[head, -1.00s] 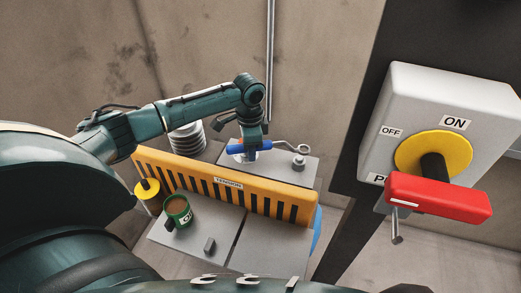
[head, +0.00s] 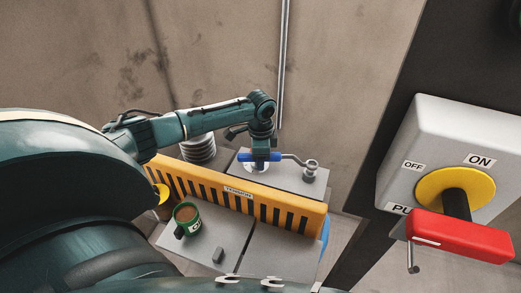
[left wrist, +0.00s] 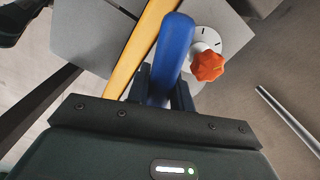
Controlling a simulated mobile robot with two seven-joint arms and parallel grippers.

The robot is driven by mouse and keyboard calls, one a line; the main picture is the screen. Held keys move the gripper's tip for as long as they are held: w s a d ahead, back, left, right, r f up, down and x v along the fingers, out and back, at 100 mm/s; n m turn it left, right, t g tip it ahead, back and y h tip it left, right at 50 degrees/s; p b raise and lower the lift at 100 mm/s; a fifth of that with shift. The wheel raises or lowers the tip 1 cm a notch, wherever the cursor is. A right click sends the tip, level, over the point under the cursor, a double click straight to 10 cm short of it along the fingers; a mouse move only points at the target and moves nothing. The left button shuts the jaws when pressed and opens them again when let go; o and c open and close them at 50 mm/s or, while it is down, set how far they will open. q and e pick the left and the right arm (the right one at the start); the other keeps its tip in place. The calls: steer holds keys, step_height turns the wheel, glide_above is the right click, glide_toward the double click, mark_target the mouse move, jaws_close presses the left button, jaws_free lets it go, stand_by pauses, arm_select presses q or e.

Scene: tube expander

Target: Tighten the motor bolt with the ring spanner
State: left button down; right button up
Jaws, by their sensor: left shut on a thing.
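The ring spanner has a blue handle (head: 250,157) and a thin metal shank with a ring at its right end. My left gripper (head: 262,150) is shut on the blue handle, behind the yellow guard. The handle (left wrist: 175,45) also shows between the fingers in the left wrist view. The motor bolt (head: 309,177) stands on the grey plate to the right of the gripper. The ring overlaps the bolt's top in the head view; I cannot tell whether it sits around the head or just above it. The ring end and bolt are not visible in the left wrist view.
The yellow slotted guard (head: 240,192) stands in front of the arm. A green mug (head: 187,222) and a small grey block (head: 219,254) are on the front plate. The switch box (head: 447,150) with a red handle is at right. An orange knob (left wrist: 208,65) sits near the spanner handle.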

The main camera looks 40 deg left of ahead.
arm_select(q)
steer(key=s+d+n+p, duration=0.1)
steer(key=s+d+n, duration=0.2)
steer(key=d+n, duration=0.3)
steer(key=s+d+n+p, duration=0.1)
steer(key=s+d+n, duration=0.2)
steer(key=d+n, duration=0.2)
steer(key=shift+d+f+n, duration=0.3)
steer(key=shift+d+n, duration=0.1)
steer(key=shift+d, duration=1.1)
steer(key=shift+f, duration=0.3)
steer(key=shift+s+f, duration=0.1)
steer(key=shift+f, duration=0.35)
